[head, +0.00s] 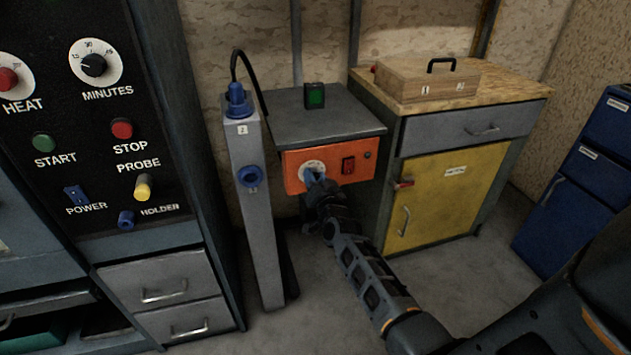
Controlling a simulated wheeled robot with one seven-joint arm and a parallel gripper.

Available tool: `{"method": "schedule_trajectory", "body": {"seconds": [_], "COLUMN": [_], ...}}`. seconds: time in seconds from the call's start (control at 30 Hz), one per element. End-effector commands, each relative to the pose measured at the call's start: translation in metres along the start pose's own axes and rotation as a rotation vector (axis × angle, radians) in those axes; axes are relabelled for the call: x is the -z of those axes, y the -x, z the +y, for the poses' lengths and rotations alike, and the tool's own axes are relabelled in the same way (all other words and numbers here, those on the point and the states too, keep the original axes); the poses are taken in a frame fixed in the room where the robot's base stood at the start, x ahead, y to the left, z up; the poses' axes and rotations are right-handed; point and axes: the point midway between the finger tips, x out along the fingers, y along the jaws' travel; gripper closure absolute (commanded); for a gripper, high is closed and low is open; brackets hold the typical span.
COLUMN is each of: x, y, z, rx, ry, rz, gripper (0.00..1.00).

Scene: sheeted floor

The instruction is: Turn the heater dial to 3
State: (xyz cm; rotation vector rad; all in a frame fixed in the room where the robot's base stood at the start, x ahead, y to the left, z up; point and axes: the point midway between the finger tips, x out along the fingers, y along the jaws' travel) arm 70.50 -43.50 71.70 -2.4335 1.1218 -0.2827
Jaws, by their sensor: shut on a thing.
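The heater dial (312,168) is on the orange front panel (294,184) of a grey box in the middle of the head view. Only the upper part of its white face shows. My gripper (313,181) is at the dial, shut on its knob, with my arm reaching in from the lower right. The knob and most of the scale are hidden behind my gripper, so the number it points to cannot be read. A red switch (348,166) sits to the right of the dial on the same panel.
A grey post with blue sockets (250,176) stands close left of the box. A tall black control panel (105,120) is at the left. A yellow-doored cabinet (440,198) with a wooden case (425,80) on top stands at the right. Blue drawers (590,160) are farther right.

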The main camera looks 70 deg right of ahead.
Motion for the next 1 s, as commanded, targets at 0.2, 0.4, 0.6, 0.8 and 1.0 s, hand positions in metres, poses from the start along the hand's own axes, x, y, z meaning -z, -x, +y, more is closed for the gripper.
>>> {"method": "schedule_trajectory", "body": {"seconds": [0.2,0.4,0.6,0.8,1.0], "x": [-0.0019,-0.0016,-0.0022,-0.0019,-0.0019], "y": [0.0004,0.0004,0.0004,0.0004,0.0004], "z": [0.0007,0.0016,0.0019,0.0025,0.0026], "rx": [0.001,0.0,0.0,-0.001,-0.001], "ry": [-0.207,-0.396,-0.579,-0.737,-0.851], "rz": [-0.001,-0.001,-0.002,-0.001,-0.001], "gripper": [0.95,0.95,0.95,0.95,0.95]}}
